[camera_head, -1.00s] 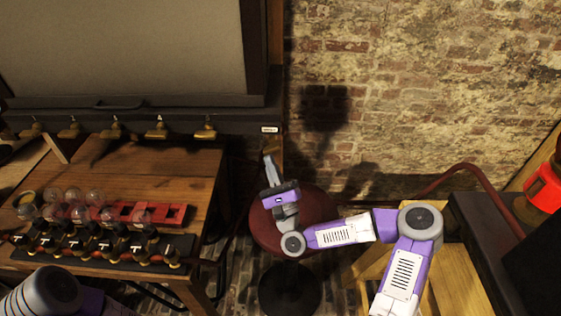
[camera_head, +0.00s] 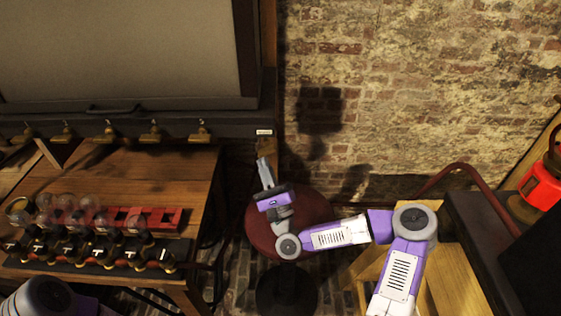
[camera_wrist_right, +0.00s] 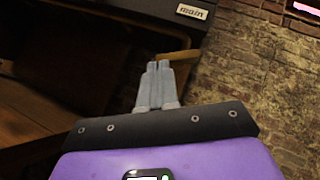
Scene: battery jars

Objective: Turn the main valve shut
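The main valve shows in the right wrist view as a brass handle (camera_wrist_right: 183,56) below a white plate marked "main" (camera_wrist_right: 192,11). The plate also shows in the head view (camera_head: 264,132), at the right end of the dark cabinet's lower rail; the handle cannot be made out there. My right gripper (camera_head: 263,161) is just below that plate. In the wrist view its fingers (camera_wrist_right: 157,65) look shut together, their tips at the handle's left end. I cannot tell whether they touch it. My left gripper is out of view; only part of my left arm shows at bottom left.
Several brass taps (camera_head: 108,132) line the rail to the left. A wooden table (camera_head: 160,175) below carries glass jars (camera_head: 83,205), a red rack (camera_head: 165,217) and a dark valve strip (camera_head: 100,252). A round red stool (camera_head: 312,207) stands under my right gripper. A red lantern (camera_head: 542,187) is at right.

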